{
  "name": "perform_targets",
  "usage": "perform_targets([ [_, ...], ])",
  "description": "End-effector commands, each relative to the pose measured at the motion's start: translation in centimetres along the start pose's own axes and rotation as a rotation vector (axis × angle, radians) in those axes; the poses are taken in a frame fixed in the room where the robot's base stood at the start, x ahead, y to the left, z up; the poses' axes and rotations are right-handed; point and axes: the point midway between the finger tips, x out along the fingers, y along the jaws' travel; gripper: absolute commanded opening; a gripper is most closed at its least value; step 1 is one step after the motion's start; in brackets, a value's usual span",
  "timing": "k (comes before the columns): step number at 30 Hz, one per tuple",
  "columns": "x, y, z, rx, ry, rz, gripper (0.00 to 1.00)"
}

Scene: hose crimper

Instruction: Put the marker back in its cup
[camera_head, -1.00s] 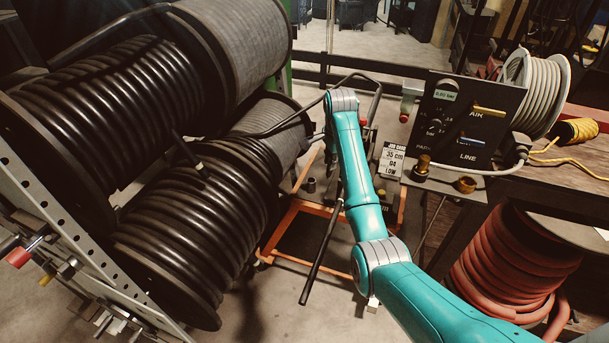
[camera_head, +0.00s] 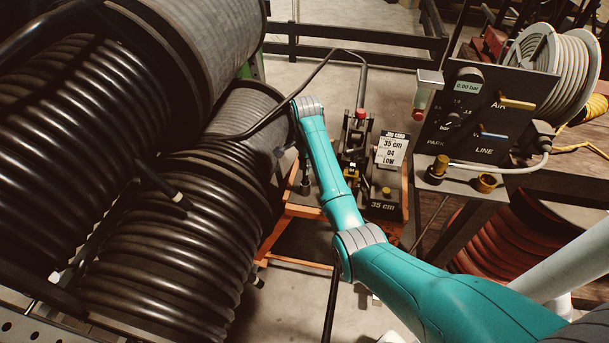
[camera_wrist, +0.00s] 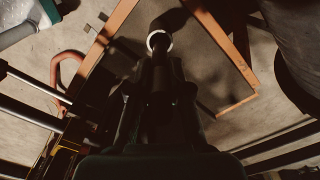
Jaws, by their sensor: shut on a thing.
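My gripper (camera_wrist: 160,92) is dark and shadowed in the middle of the wrist view, shut on a dark slim thing that I take to be the marker (camera_wrist: 159,62). A pale ring (camera_wrist: 158,41) shows at the far end of the held thing; I cannot tell whether it belongs to the marker or to the cup's rim. In the head view the gripper is mostly hidden beside the teal arm. A small dark upright cylinder (camera_head: 305,187), likely the cup, stands just left of the arm, above the orange-framed cart. Contact between marker and cup cannot be told.
The orange cart frame (camera_head: 285,262) lies below the arm. The crimper (camera_head: 355,140) and job card (camera_head: 391,150) stand right of it. Large black hose reels (camera_head: 165,235) crowd the left. A control panel (camera_head: 480,120) stands at the right.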

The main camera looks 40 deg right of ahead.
Motion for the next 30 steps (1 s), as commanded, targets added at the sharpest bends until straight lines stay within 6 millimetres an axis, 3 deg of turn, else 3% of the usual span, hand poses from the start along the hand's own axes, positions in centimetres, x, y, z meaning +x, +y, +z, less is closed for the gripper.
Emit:
perform_targets([
  [12, 4.0, 0.0, 0.0, 0.0, 0.0, 0.001, 0.0],
  [24, 4.6, -0.1, 0.0, 0.0, 0.0, -0.001, 0.0],
  [25, 4.6, -0.1, 0.0, 0.0, 0.0, -0.001, 0.23],
  [27, 4.6, -0.1, 0.0, 0.0, 0.0, -0.001, 0.41],
  [30, 4.6, -0.1, 0.0, 0.0, 0.0, -0.001, 0.43],
])
